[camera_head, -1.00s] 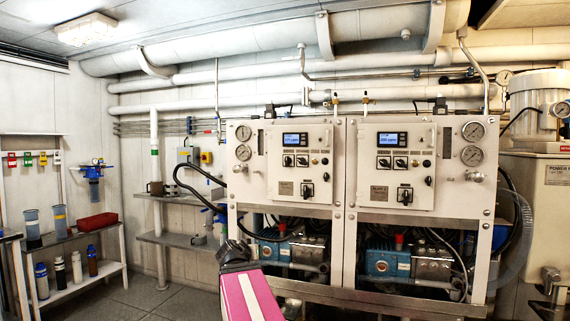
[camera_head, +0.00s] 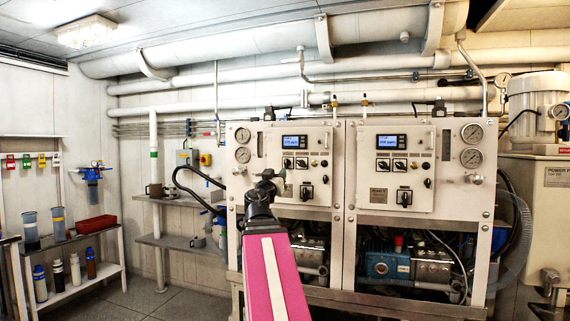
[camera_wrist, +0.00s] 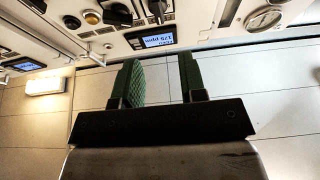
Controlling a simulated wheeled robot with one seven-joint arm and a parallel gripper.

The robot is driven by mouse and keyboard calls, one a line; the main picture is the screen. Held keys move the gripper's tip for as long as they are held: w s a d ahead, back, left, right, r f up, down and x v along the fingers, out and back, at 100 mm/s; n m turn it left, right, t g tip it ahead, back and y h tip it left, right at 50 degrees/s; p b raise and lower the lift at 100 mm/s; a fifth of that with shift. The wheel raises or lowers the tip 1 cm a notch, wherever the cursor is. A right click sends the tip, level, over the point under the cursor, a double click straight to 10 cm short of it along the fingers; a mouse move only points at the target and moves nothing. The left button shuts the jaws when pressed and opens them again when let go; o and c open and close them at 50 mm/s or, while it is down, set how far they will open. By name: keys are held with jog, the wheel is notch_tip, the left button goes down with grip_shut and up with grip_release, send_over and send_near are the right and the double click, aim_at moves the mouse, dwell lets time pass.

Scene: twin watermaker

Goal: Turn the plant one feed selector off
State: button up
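Two pale control panels stand side by side, a left panel (camera_head: 318,140) and a right panel (camera_head: 367,150). Each has a large black selector low on its face, on the left panel (camera_head: 307,191) and on the right panel (camera_head: 404,198). Two smaller black knobs sit higher on each, on the left panel (camera_head: 295,162) and on the right panel (camera_head: 391,164). The labels are too small to read. My gripper (camera_head: 271,178) is before the left panel's lower left. In the wrist view its green fingers (camera_wrist: 160,78) are apart and empty, with upside-down panel knobs (camera_wrist: 118,14) beyond.
Gauges (camera_head: 242,153) line the left panel's left edge. A black hose (camera_head: 186,187) loops left of it. Pumps (camera_head: 388,264) sit beneath the panels. Shelves (camera_head: 75,240) with bottles stand at the far left. The floor (camera_head: 130,300) at left is clear.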

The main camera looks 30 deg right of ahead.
aim_at(286, 161)
jog(key=x, duration=1)
jog(key=shift+d, duration=0.1)
grip_shut()
